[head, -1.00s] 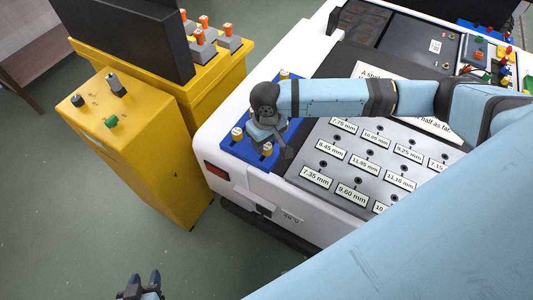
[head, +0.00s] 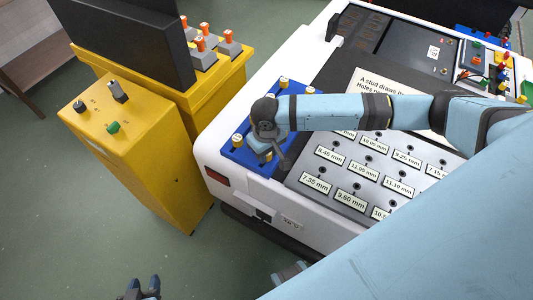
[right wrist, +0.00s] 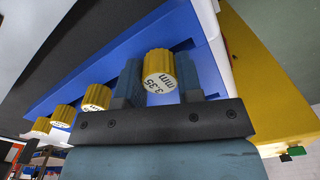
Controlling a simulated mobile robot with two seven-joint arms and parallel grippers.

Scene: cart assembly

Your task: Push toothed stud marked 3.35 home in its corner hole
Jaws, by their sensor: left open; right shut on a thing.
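The toothed stud marked 3.35 mm (right wrist: 160,72) is yellow with a ribbed side and a pale face, seen in the right wrist view. My right gripper (right wrist: 159,85) is shut on it, one dark finger on each side. The stud is over the blue plate (right wrist: 105,72); its lower end is hidden, so I cannot tell how deep it sits. In the head view my right gripper (head: 264,148) is over the front part of the blue plate (head: 240,156) and hides much of it. My left gripper (head: 143,290) is open and empty at the bottom edge, away from the cart.
Several other yellow studs stand on the plate, one at its left (head: 238,140). A grey panel with labelled holes (head: 330,192) lies right of the plate. A yellow cabinet (head: 130,140) with knobs stands to the left. Green floor (head: 60,220) is clear in front.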

